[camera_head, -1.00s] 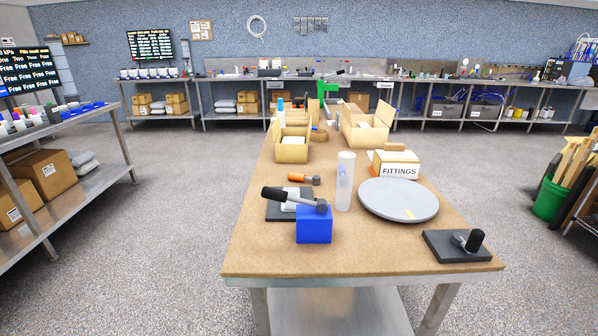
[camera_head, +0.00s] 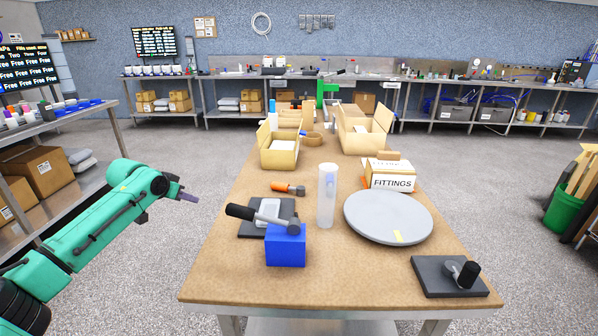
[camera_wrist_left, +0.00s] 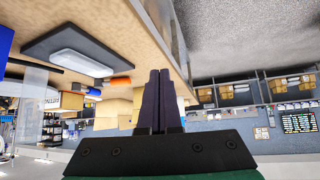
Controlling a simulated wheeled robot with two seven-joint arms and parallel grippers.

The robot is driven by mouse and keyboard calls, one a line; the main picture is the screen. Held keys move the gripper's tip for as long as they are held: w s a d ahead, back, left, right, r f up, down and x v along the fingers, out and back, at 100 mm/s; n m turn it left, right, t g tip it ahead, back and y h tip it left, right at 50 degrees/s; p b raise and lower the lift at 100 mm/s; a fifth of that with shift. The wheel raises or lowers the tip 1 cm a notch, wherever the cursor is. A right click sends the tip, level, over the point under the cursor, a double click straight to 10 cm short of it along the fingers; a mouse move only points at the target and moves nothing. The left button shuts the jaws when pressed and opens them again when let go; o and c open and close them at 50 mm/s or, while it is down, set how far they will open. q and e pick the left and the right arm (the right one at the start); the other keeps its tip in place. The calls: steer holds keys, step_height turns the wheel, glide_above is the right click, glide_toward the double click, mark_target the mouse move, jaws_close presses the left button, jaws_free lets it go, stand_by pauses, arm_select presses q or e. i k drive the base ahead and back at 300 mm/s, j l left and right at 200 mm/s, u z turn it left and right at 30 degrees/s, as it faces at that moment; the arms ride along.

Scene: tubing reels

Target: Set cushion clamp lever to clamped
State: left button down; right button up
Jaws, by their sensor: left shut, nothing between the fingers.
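A blue block (camera_head: 286,246) stands near the table's front left. A grey lever with a black handle (camera_head: 241,212) sits on top of it, reaching left over a dark plate (camera_head: 250,230) with a pale pad. The plate and pad (camera_wrist_left: 80,62) also show in the left wrist view. At the front right corner, another dark plate (camera_head: 432,280) carries a small grey lever with a black knob (camera_head: 469,272). I cannot tell which lever is the cushion clamp's. My left gripper (camera_head: 190,197) is shut and empty, left of the table and apart from both levers. My right gripper is out of view.
A clear cylinder (camera_head: 327,197) stands right behind the blue block, beside a grey round disc (camera_head: 388,217). An orange-handled tool (camera_head: 287,188), a FITTINGS box (camera_head: 390,178) and open cardboard boxes (camera_head: 279,150) lie farther back. The table's front middle is clear.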

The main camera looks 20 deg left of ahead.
mark_target(300, 189)
steer(key=i+l, duration=0.75)
steer(key=i, duration=0.15)
